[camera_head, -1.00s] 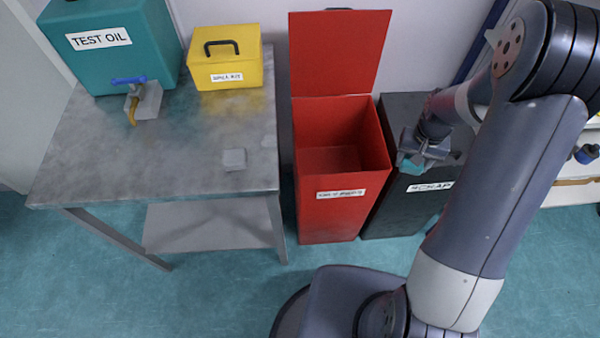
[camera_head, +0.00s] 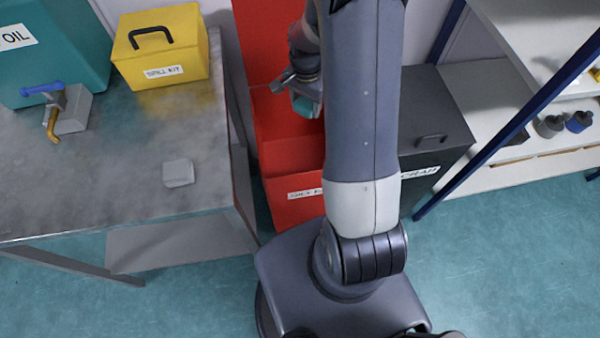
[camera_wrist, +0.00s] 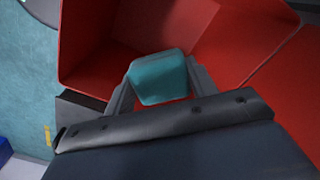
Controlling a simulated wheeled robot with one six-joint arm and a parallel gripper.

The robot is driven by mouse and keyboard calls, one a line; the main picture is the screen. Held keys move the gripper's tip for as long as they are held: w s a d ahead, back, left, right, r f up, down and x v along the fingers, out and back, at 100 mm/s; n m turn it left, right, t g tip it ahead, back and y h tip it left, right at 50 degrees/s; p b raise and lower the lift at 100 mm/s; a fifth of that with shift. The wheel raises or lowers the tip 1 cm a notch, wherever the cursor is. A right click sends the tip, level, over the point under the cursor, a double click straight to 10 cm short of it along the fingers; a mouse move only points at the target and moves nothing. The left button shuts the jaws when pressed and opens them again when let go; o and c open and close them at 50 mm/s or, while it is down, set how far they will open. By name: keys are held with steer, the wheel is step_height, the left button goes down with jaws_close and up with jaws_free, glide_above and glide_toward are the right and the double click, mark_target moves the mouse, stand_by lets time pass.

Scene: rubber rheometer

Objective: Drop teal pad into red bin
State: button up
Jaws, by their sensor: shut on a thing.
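The teal pad (camera_wrist: 160,78) is held between the two fingers of my gripper (camera_wrist: 158,88) in the wrist view. In the head view the teal pad (camera_head: 306,106) shows below my gripper (camera_head: 303,95), over the open red bin (camera_head: 290,158). The red bin's lid stands up at the back. In the wrist view the red bin (camera_wrist: 85,40) lies beyond the pad, its inside partly hidden by the pad and fingers. My arm hides the bin's right part in the head view.
A black scrap bin (camera_head: 435,120) stands right of the red bin, its lid shut. A metal table (camera_head: 110,185) at left holds a grey pad (camera_head: 178,173), a yellow spill kit (camera_head: 160,50) and a teal oil tank (camera_head: 60,50). White shelves (camera_head: 500,170) stand at right.

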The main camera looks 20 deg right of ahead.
steer(key=shift+s+d+f+m+b, duration=0.3)
steer(key=shift+d+f+m+b, duration=0.35)
steer(key=shift+m, duration=0.45)
step_height(320, 180, down, 6)
steer(key=b, duration=0.3)
steer(key=shift+d+r+b, duration=0.1)
steer(key=shift+r+b, duration=0.05)
steer(key=shift+b, duration=0.25)
steer(key=o, duration=1)
steer(key=shift+o, duration=0.2)
steer(key=shift+r, duration=0.15)
step_height(320, 180, up, 11)
steer(key=shift+f+p, duration=0.2)
steer(key=shift+p, duration=0.15)
